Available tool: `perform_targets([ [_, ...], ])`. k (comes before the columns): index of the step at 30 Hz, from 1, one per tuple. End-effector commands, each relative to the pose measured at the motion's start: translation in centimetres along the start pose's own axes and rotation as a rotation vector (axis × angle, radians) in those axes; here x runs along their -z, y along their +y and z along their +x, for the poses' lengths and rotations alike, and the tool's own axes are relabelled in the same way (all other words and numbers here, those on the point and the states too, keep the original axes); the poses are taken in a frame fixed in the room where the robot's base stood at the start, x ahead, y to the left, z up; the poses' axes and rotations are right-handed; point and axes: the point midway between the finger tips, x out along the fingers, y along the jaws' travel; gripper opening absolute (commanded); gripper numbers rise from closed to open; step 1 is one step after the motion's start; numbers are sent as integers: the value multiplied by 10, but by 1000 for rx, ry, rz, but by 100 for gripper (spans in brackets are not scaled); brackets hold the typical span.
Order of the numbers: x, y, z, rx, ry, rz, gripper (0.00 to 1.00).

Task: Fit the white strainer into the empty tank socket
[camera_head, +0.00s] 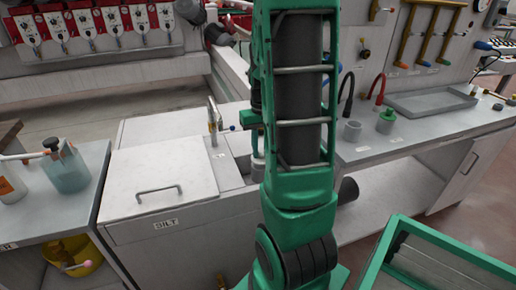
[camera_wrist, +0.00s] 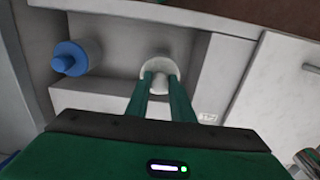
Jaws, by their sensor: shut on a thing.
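In the wrist view the green fingers of my gripper (camera_wrist: 162,77) are closed around a white, rounded strainer (camera_wrist: 161,66). The strainer shows between and just beyond the fingertips, over a pale grey recessed area. Its lower end is hidden, so I cannot tell whether it touches anything. I cannot make out the empty socket. In the head view my green arm hides most of the gripper and the strainer.
A grey tank with a handled lid marked SILT (camera_head: 160,182) stands left of my arm. A green-framed bin (camera_head: 450,255) is at the lower right.

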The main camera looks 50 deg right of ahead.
Motion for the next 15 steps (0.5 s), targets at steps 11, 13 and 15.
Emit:
perform_targets([
  [11,0,0,8,0,0,0,0],
  [13,0,0,10,0,-1,0,0],
  [15,0,0,11,0,-1,0,0],
])
